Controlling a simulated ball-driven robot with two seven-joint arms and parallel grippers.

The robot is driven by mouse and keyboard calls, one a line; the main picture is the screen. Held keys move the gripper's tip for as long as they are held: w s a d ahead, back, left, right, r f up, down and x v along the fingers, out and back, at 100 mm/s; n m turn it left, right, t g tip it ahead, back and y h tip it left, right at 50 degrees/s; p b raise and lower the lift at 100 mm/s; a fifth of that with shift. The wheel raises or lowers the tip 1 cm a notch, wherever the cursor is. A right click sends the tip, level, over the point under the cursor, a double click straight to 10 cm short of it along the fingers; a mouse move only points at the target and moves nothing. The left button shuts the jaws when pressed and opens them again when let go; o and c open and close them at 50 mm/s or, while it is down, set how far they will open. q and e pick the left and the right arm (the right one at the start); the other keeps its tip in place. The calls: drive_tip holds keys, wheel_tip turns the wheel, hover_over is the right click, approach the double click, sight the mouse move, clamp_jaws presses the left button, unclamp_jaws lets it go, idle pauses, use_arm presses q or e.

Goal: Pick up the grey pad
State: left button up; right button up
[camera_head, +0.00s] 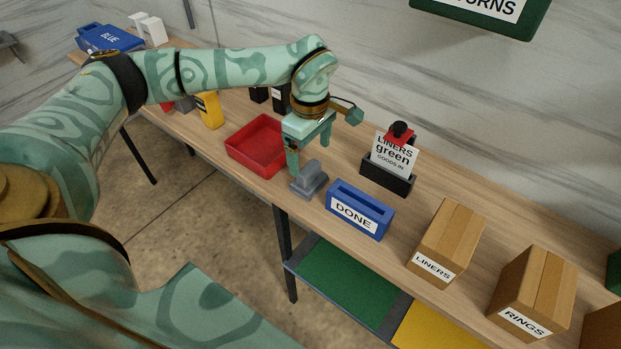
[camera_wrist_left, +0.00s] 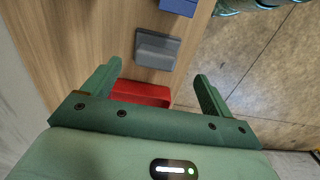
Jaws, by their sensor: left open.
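The grey pad (camera_head: 309,179) sits on the wooden table near its front edge, between the red tray and the blue DONE box. It has a raised grip on top and stands upright. In the left wrist view the grey pad (camera_wrist_left: 157,50) lies ahead of the fingertips, clear of them. My left gripper (camera_head: 308,154) is open and empty, above and just behind the pad in the head view. In the left wrist view both fingers (camera_wrist_left: 158,71) are spread apart. My right gripper is not in view.
A red tray (camera_head: 236,147) stands left of the pad and a blue DONE box (camera_head: 378,211) right of it. A dark holder (camera_head: 388,178) with a card stands behind. LINERS (camera_head: 441,232) and RINGS (camera_head: 524,284) cartons are farther right. Bare table lies between them.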

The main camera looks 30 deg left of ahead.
sight(309, 167)
use_arm(q)
drive_tip(key=f, duration=0.5)
drive_tip(key=f+b, duration=0.1)
drive_tip(key=f, duration=0.1)
drive_tip(key=shift+w+a+f, duration=0.2)
drive_tip(key=shift+w+a, duration=0.1)
drive_tip(key=shift+a, duration=0.05)
drive_tip(key=shift+c, duration=0.3)
drive_tip(key=c, duration=1)
